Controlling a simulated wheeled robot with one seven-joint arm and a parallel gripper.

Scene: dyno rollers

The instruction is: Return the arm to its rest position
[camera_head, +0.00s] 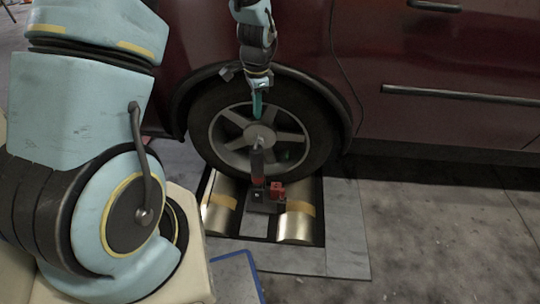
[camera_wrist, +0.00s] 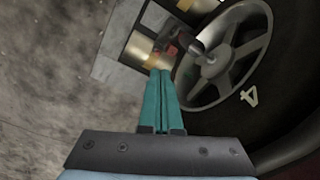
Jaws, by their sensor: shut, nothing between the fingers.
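My arm reaches down from the top of the head view, and my gripper (camera_head: 257,116) hangs in front of the car's wheel (camera_head: 232,158). Its teal fingers are shut and hold nothing. In the wrist view my gripper (camera_wrist: 161,74) shows as two teal fingers side by side, pointing towards the rollers. The wheel (camera_wrist: 263,50) fills the right of that view. The large teal links of my arm cover the left of the head view.
The wheel stands on brass-coloured dyno rollers (camera_head: 298,222) in a grey floor plate (camera_head: 346,225). A device with a red part (camera_head: 277,190) and a dark upright handle (camera_head: 257,163) sits between the rollers. The dark red car (camera_head: 440,60) stands behind. Concrete floor (camera_head: 435,225) is clear at right.

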